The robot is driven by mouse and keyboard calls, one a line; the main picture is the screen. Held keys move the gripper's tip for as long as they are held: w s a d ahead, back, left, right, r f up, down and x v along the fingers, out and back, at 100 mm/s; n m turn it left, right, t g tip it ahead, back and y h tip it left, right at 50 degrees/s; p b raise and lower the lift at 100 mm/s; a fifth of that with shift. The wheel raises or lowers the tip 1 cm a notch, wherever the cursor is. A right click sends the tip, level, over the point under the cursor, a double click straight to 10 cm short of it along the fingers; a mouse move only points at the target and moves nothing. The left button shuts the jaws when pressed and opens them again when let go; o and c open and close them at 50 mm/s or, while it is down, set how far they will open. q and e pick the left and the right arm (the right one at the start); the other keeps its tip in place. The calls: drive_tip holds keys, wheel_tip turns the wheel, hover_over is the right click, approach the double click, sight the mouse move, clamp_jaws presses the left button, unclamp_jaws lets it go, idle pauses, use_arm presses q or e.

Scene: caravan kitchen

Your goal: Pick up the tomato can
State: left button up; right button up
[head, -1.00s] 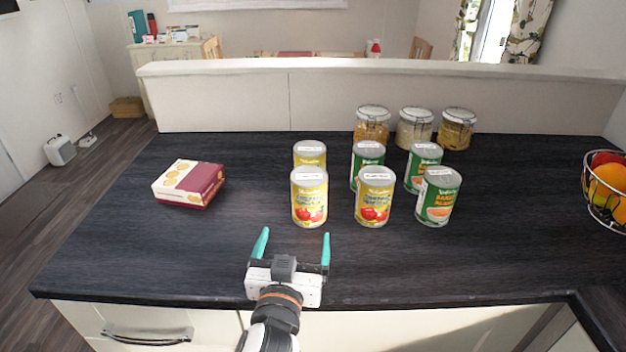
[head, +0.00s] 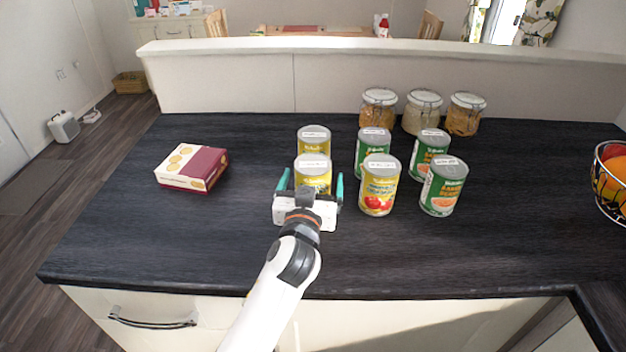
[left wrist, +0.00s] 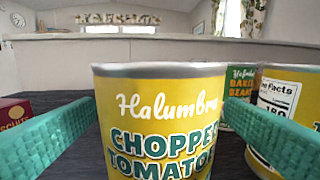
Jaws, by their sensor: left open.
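The near-left yellow tomato can (head: 313,171) stands upright on the dark counter. In the left wrist view the same can (left wrist: 160,110) fills the middle and reads "Chopped Tomato". My left gripper (head: 311,180) is open, with a teal finger on each side of this can; gaps show between the fingers and the can in the wrist view. The gripper body hides the can's lower part in the head view. A second yellow can (head: 314,139) stands right behind it, and another yellow tomato can (head: 379,187) stands to its right. My right gripper is not in view.
Several green baked-bean cans (head: 444,188) stand to the right, with glass jars (head: 421,112) behind them. A biscuit box (head: 192,167) lies to the left. A wire fruit basket (head: 612,180) is at the right edge. The counter's left front is clear.

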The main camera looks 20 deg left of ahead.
use_arm(q)
drive_tip(key=shift+w+a+f, duration=0.1)
drive_tip(key=shift+w+a, duration=0.1)
drive_tip(key=shift+w, duration=0.85)
drive_tip(key=shift+s, duration=0.1)
drive_tip(key=shift+c, duration=0.2)
drive_tip(key=c, duration=1.2)
drive_tip(key=shift+c, duration=0.8)
